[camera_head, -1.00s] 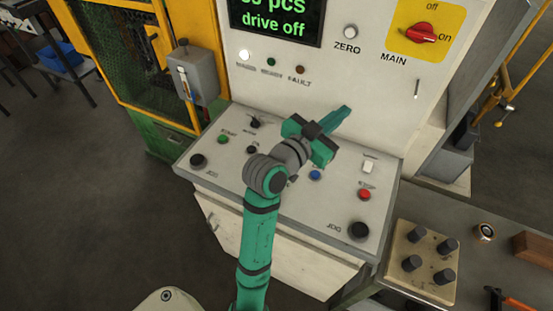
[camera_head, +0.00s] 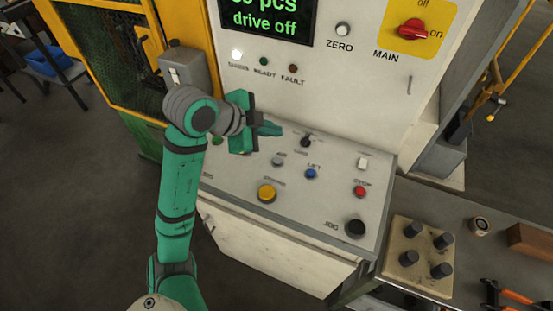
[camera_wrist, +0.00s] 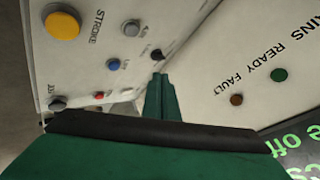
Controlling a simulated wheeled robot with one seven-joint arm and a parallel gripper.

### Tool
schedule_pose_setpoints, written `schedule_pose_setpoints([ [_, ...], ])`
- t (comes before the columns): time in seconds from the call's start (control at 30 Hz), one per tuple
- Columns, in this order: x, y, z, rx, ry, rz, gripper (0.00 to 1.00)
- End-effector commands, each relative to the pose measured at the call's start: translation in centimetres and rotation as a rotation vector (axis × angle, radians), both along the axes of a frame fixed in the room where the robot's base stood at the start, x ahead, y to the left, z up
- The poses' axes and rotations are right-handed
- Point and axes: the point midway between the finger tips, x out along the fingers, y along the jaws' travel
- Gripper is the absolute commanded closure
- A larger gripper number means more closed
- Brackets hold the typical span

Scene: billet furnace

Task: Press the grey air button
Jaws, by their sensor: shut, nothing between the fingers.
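The grey air button (camera_head: 278,160) sits on the sloped console panel, above the yellow button and left of the blue lift button (camera_head: 311,174). In the wrist view the grey button (camera_wrist: 131,28) shows at the upper middle, its label turned in the picture. My gripper (camera_head: 271,130) is shut and empty. Its tips are above the panel, up and slightly left of the grey button in the head view, and look apart from it. In the wrist view the shut fingers (camera_wrist: 160,88) point toward the black knob (camera_wrist: 157,54).
A large yellow button (camera_head: 266,193), red stop button (camera_head: 360,190), white switch (camera_head: 363,163) and black jog button (camera_head: 355,228) share the panel. The upright face carries the screen (camera_head: 266,22) and red main switch (camera_head: 411,30). A side table (camera_head: 465,262) stands at right.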

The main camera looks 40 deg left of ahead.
Motion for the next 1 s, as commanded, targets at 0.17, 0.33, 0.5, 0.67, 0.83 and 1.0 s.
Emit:
schedule_pose_setpoints([
  [0.17, 0.0, 0.0, -0.6, -0.002, 0.0, 0.001, 1.0],
  [0.33, 0.0, 0.0, -2.4, -0.004, 0.0, 0.003, 1.0],
  [0.5, 0.0, 0.0, -4.6, -0.004, -0.001, 0.002, 1.0],
  [0.67, 0.0, -0.1, -6.5, -0.004, -0.002, 0.002, 1.0],
  [0.83, 0.0, 0.0, -7.9, -0.004, -0.002, 0.001, 1.0],
  [1.0, 0.0, 0.0, -8.7, -0.001, -0.002, 0.002, 1.0],
])
